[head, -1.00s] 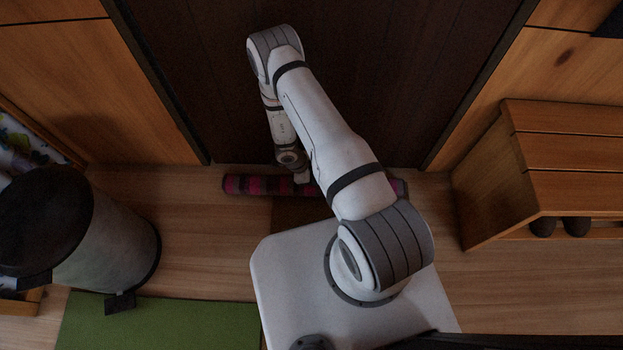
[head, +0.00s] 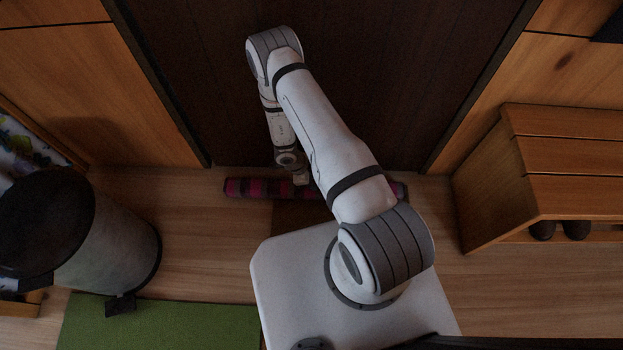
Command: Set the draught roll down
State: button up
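The draught roll (head: 250,188) is a long tube with pink, purple and dark stripes. In the head view it lies crosswise along the foot of the dark door (head: 380,90), and its right end shows past my arm. My arm hides part of its middle. My gripper (head: 301,178) points down at the roll, near its middle. The fingers are small and mostly hidden, so I cannot tell whether they are open or shut on the roll. I also cannot tell whether the roll touches the floor.
A grey bin (head: 112,250) with a dark lid stands at the left. A green mat (head: 160,325) lies in front of it. A wooden bench (head: 490,195) with dark round things under it stands at the right. Bare wooden floor (head: 195,225) shows between bin and my base.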

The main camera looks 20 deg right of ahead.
jog(key=p+v, duration=0.4)
jog(key=v, duration=0.7)
jog(key=shift+p, duration=0.35)
